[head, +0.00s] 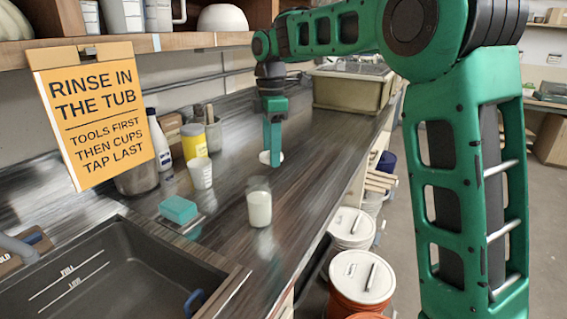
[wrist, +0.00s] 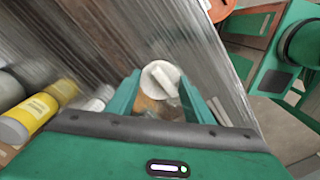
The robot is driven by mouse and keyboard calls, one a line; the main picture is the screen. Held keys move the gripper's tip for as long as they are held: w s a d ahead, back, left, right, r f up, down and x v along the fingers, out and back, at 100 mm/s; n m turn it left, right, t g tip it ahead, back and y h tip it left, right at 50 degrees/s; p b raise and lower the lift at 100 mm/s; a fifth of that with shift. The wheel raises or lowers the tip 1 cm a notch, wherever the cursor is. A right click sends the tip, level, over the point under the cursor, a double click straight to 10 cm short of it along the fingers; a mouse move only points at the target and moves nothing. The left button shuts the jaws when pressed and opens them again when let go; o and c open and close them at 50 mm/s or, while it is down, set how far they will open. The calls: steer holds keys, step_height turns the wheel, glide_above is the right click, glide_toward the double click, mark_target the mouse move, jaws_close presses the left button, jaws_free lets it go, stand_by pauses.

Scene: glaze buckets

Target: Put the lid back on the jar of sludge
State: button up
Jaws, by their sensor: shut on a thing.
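A clear jar (head: 259,205) with pale, milky contents stands upright on the dark counter, nearer the head camera than my gripper. No lid shows on it. My gripper (head: 272,158) points down over the counter behind the jar. It is shut on a round white lid (head: 263,157), which also shows between the fingers in the wrist view (wrist: 157,76) with a raised bar handle. I cannot tell whether the lid touches the counter. My gripper's fingers (wrist: 163,95) partly hide what lies below the lid in the wrist view.
A sink (head: 105,275) lies front left, with a teal sponge (head: 178,209) beside it. A white cup (head: 201,173) and yellow container (head: 194,141) stand along the wall. A tub (head: 350,88) sits at the back. Lidded buckets (head: 362,278) stand below the counter's right edge.

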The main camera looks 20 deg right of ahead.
steer(key=s+a+r, duration=0.4)
steer(key=a+r, duration=0.1)
step_height(320, 180, down, 6)
steer(key=shift+d+f, duration=0.15)
stand_by(0.5)
steer(key=shift+s+f, duration=0.2)
steer(key=shift+f, duration=0.6)
stand_by(2.5)
steer(key=o, duration=1.6)
steer(key=shift+c, duration=0.2)
step_height(320, 180, up, 7)
stand_by(0.4)
